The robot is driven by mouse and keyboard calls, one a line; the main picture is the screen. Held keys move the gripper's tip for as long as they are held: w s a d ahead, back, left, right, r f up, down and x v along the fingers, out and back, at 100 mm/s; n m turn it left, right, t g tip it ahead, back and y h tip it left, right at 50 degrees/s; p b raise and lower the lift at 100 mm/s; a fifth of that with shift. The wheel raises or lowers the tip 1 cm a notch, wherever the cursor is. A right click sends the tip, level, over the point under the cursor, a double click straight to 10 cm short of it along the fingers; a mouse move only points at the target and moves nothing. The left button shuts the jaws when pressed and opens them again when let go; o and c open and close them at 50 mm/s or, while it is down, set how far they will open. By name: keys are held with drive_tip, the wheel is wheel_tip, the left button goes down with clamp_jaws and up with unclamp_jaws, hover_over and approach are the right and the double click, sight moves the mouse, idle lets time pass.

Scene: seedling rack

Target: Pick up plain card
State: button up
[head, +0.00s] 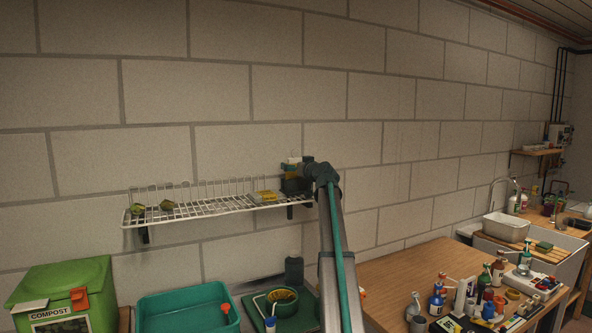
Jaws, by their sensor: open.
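A wire rack (195,208) is fixed to the block wall. Near its right end lies a small flat pale and yellow piece (264,197); it is too small to tell whether this is the plain card. My gripper (292,183) is at the rack's right end, just right of that flat piece and apart from it in the picture. It is open. My arm hides part of the rack's right end, and the fingertips are hard to make out. A small white thing (294,160) shows at the top of my gripper; I cannot tell what it is.
Two small greenish things (167,205) sit at the rack's left. Below are a green compost bin (65,283), a teal tub (187,303) and a pot (281,297). A wooden table (405,280) at right has a clear left part and crowded bottles.

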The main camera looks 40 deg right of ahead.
drive_tip(key=shift+c, duration=0.2)
drive_tip(key=c, duration=0.4)
drive_tip(key=shift+r, duration=0.15)
